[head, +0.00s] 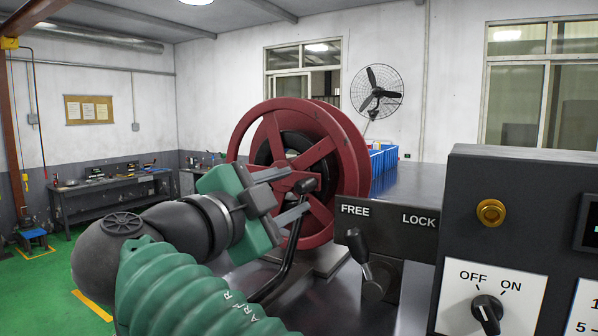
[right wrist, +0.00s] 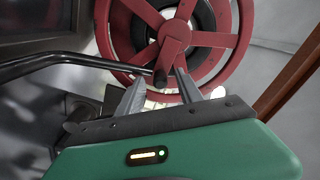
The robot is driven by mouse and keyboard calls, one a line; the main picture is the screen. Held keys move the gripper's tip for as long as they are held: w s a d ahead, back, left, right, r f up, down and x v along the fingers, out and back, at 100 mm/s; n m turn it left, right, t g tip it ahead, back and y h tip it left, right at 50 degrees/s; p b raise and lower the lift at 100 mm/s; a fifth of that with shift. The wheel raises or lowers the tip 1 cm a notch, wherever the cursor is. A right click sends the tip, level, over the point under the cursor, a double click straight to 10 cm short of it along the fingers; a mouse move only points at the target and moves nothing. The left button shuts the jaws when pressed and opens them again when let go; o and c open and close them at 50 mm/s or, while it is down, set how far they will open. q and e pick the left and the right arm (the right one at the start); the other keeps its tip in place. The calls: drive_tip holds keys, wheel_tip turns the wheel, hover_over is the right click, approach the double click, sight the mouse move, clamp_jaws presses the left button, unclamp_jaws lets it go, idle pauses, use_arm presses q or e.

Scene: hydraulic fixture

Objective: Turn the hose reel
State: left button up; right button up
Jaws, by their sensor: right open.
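The red spoked hose reel (head: 348,150) stands upright in the middle of the head view, with a dark core. It also fills the top of the right wrist view (right wrist: 176,32). A bent black crank bar (head: 290,250) rises in front of it to a dark knob (head: 305,186). My green right gripper (head: 300,188) is open at the knob. In the right wrist view, the knob (right wrist: 160,79) shows between the two grey fingertips (right wrist: 160,75); I cannot tell whether they touch it. My left gripper is not in view.
A FREE/LOCK panel (head: 390,216) is right of the reel; its black lever (head: 367,262) leans toward FREE. A dark control box (head: 530,190) with an OFF/ON knob (head: 487,308) stands at far right. Blue bins (head: 383,165) sit behind the reel. A workbench (head: 108,194) stands far left.

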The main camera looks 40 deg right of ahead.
sight(296, 190)
drive_tip(key=d, duration=0.2)
drive_tip(key=d+p, duration=0.1)
drive_tip(key=shift+w+d+r, duration=0.1)
drive_tip(key=shift+w+r, duration=0.1)
drive_tip(key=shift+r, duration=0.1)
drive_tip(key=shift+d+f, duration=0.2)
drive_tip(key=shift+d, duration=0.3)
drive_tip(key=shift+w+a, duration=0.15)
drive_tip(key=shift+w, duration=0.1)
drive_tip(key=shift+w+a, duration=0.2)
drive_tip(key=c, duration=0.4)
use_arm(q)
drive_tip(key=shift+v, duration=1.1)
use_arm(e)
drive_tip(key=shift+s, duration=0.1)
clamp_jaws()
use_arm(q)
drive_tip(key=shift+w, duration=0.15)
